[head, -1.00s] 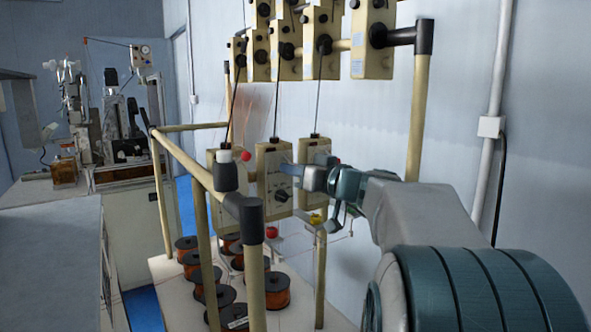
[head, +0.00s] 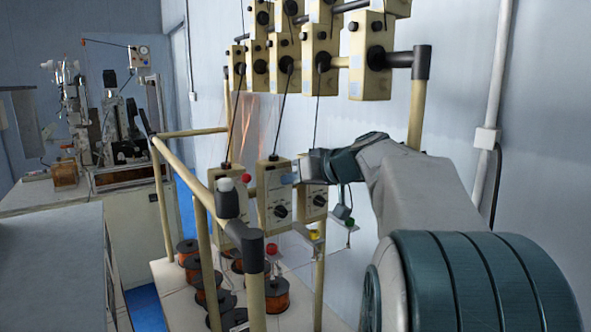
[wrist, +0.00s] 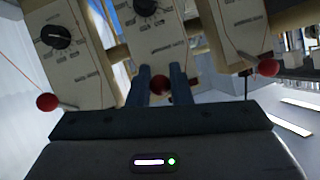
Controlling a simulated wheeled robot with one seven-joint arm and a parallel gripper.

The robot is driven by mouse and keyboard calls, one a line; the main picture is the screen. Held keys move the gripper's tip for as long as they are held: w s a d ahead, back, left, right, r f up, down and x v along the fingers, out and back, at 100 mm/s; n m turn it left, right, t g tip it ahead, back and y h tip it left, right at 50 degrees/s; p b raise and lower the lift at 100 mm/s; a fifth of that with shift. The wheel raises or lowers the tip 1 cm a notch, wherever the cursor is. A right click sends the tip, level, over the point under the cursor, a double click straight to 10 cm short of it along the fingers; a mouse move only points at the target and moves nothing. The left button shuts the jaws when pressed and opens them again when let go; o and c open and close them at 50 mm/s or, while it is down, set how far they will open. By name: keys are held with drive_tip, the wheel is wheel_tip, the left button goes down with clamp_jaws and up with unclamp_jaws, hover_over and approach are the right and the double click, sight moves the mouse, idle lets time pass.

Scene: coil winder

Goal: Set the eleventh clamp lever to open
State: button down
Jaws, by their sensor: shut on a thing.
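My gripper (head: 300,167) is at the upper front of the lower row of cream tensioner boxes, by the box (head: 314,200) on the right. In the wrist view its two dark fingers (wrist: 162,85) are shut on the red ball knob (wrist: 160,86) of a clamp lever, in front of the middle box (wrist: 150,45). The lever's rod is mostly hidden. Two other red knobs show on thin levers, one at the left (wrist: 47,102) and one at the right (wrist: 268,67), both clear of the fingers. I cannot read which lever is the eleventh.
A cream tube frame with a dark corner joint (head: 245,240) stands in front of the boxes. An upper row of boxes (head: 370,55) hangs above, with dark rods running down. Copper spools (head: 277,293) stand below. A yellow knob (head: 313,234) and a green knob (head: 349,222) are near my wrist.

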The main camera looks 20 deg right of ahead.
drive_tip(key=shift+w+r+g+h+p, duration=0.1)
drive_tip(key=shift+r+g+h+p, duration=0.2)
drive_tip(key=shift+r+g+p, duration=0.75)
drive_tip(key=shift+w+r+m+g+h, duration=0.1)
drive_tip(key=shift+m+g+h, duration=0.2)
drive_tip(key=shift+g, duration=1.05)
drive_tip(key=c, duration=1.3)
unclamp_jaws()
drive_tip(key=shift+c, duration=0.2)
drive_tip(key=v, duration=1.3)
drive_tip(key=shift+s+r+b, duration=0.2)
drive_tip(key=shift+r+b, duration=0.1)
drive_tip(key=shift+b, duration=0.05)
drive_tip(key=shift+d, duration=0.1)
